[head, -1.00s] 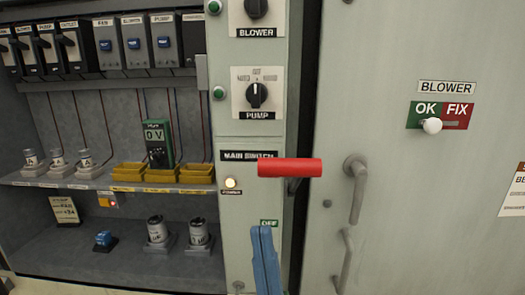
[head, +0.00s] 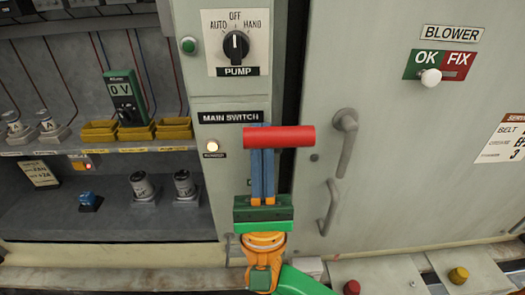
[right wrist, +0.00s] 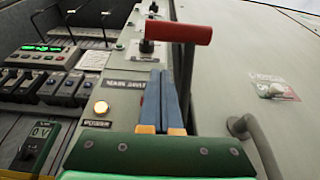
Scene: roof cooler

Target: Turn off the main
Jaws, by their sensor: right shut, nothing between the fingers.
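The main switch has a red handle (head: 279,136) that sticks out sideways, to the right of the MAIN SWITCH label (head: 230,117). The handle also shows in the right wrist view (right wrist: 180,33), on a dark arm. My right gripper (head: 262,153) is shut and empty, its blue fingers pointing up with their tips at or just below the handle. Whether they touch it I cannot tell. In the right wrist view the shut fingers (right wrist: 162,75) stand below the handle. A lit lamp (head: 212,146) is left of the gripper. The OFF label is hidden or unclear now. My left gripper is not in view.
The PUMP knob (head: 236,46) is above the main switch. Cabinet door handles (head: 345,140) are close on the right. An open compartment with yellow bins (head: 136,130) and a green meter (head: 122,95) is on the left. Buttons (head: 458,275) sit at the lower right.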

